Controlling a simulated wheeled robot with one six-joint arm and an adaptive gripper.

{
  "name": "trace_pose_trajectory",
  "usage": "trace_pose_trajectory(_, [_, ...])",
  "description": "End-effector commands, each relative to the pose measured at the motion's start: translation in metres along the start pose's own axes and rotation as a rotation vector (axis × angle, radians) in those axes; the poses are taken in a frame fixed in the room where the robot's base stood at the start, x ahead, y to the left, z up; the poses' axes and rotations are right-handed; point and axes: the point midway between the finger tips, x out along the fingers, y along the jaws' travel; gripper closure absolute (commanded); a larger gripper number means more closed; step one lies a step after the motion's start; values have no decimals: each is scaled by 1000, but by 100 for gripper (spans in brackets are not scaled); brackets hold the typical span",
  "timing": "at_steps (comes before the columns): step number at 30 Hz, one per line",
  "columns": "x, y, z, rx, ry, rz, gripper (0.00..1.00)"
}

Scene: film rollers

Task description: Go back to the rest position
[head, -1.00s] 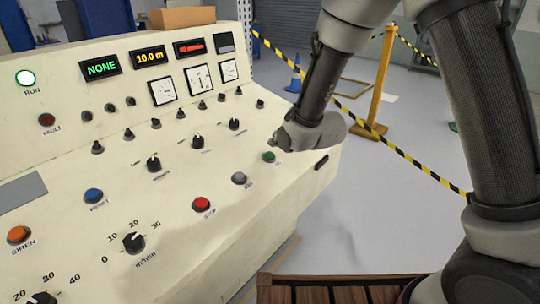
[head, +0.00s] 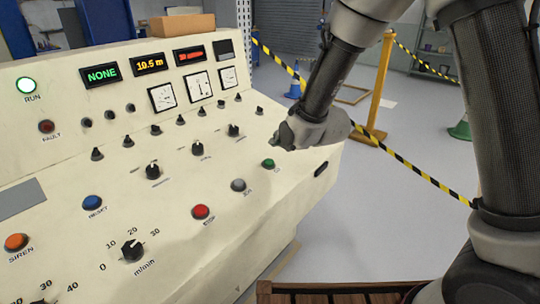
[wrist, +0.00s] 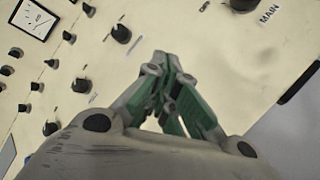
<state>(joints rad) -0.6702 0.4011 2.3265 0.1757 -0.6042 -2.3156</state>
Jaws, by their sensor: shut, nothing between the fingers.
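My gripper (head: 284,137) is over the right end of the cream control panel (head: 120,190), just above and behind the green button (head: 268,163). In the wrist view its green-padded fingers (wrist: 172,62) are together with nothing between them, and the panel's face lies beyond them. In the head view the wrist hides part of the panel's right edge. Whether the fingertips touch the panel cannot be told.
The panel carries a red button (head: 201,212), a grey button (head: 238,185), a blue button (head: 92,202), an orange button (head: 16,242) and several black knobs. A yellow post (head: 381,85) with striped tape stands right.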

Motion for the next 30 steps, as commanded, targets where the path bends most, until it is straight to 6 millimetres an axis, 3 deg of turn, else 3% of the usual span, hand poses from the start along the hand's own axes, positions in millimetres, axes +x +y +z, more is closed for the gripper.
trace_pose_trajectory(5, [-1,-15,-14,246,52,-70,100])
trace_pose_trajectory(8, [-10,-47,-44,532,128,-238,100])
trace_pose_trajectory(11, [-38,-78,-71,849,153,-461,100])
trace_pose_trajectory(14, [-86,-99,-70,1174,83,-668,100])
trace_pose_trajectory(21, [-249,-139,-19,1913,-363,-995,100])
trace_pose_trajectory(27, [-368,-161,9,2289,-680,-966,100])
trace_pose_trajectory(30, [-410,-168,19,2380,-734,-861,100])
